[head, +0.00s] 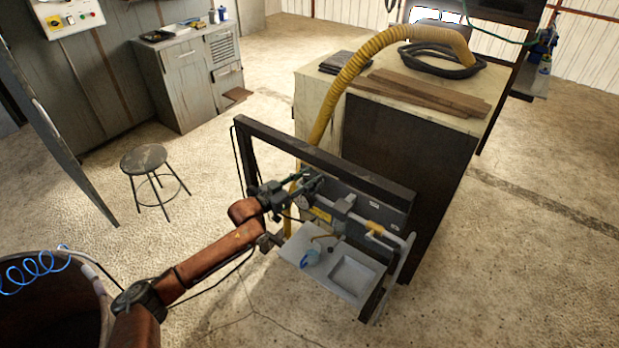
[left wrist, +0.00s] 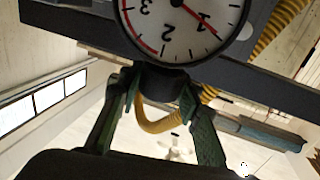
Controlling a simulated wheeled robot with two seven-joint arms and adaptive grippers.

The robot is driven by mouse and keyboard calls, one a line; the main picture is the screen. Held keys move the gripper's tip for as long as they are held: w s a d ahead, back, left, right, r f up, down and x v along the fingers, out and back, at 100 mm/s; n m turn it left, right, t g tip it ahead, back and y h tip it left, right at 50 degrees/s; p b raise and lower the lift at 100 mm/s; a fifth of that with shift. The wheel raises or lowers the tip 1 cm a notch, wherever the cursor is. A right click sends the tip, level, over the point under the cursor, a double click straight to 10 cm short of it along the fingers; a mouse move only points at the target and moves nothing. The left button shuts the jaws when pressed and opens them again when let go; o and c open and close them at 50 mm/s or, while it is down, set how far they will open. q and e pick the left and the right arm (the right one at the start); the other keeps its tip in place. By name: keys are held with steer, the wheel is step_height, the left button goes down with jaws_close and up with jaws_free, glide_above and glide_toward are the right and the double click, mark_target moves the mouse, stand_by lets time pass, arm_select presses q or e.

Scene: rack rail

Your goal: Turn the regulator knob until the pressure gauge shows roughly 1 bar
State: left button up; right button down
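The pressure gauge (left wrist: 185,22) has a white face and shows upside down at the top of the left wrist view, cut off by the edge. Its red needle points at or very near the 1; a red arc runs along the rim by 2 and 3. The dark regulator knob (left wrist: 165,82) is below the gauge. My left gripper (left wrist: 162,88) has one green finger on each side of the knob, and both tips appear to touch it. In the head view my left gripper (head: 292,190) is at the rack's panel and largely covers the knob. My right gripper is not in view.
A dark rack frame (head: 330,160) with a grey panel (head: 385,208) surrounds the work spot. A light tray (head: 318,277) holding a blue item (head: 310,260) sits below. A yellow hose (head: 350,75) arches behind, over a bench. A stool (head: 144,160) stands left on open floor.

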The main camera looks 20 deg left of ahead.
arm_select(q)
steer(key=o, duration=0.4)
steer(key=shift+o, duration=0.2)
steer(key=v, duration=1.2)
